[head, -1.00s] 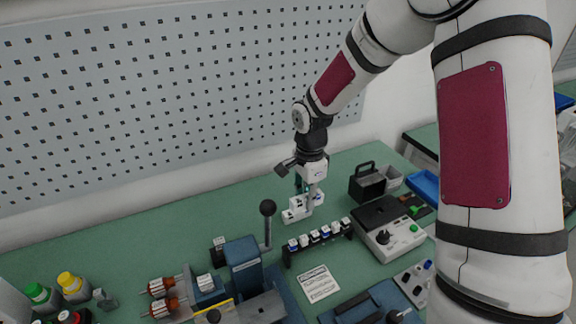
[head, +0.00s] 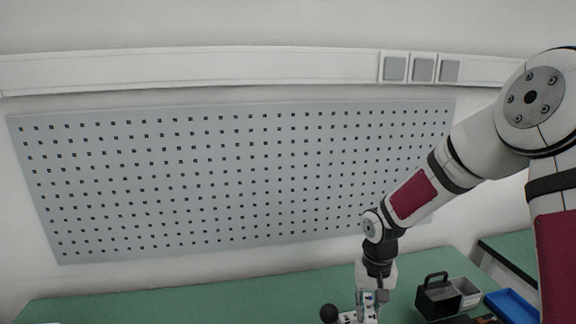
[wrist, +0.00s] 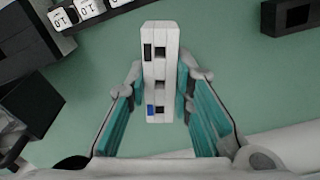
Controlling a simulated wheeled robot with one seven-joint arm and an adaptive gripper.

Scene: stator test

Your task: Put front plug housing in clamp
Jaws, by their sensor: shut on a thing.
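A long white housing block (wrist: 161,68) with dark slots and one blue square lies between my fingers in the wrist view. I take it to be the front plug housing. My gripper (wrist: 160,85) is shut on it, with teal finger pads on both sides. In the head view my gripper (head: 368,299) points down at the bottom edge, low over the bench, and white parts below it are cut off by the frame. Of the clamp, only a black ball knob (head: 329,313), likely its lever end, shows in the head view; its jaws are out of view.
A black rack (wrist: 103,12) with white numbered pieces lies at the upper left in the wrist view. A dark box (wrist: 290,15) is at the upper right. A black handled box (head: 437,297) and a blue tray (head: 511,306) stand right of my gripper. Green bench is clear behind.

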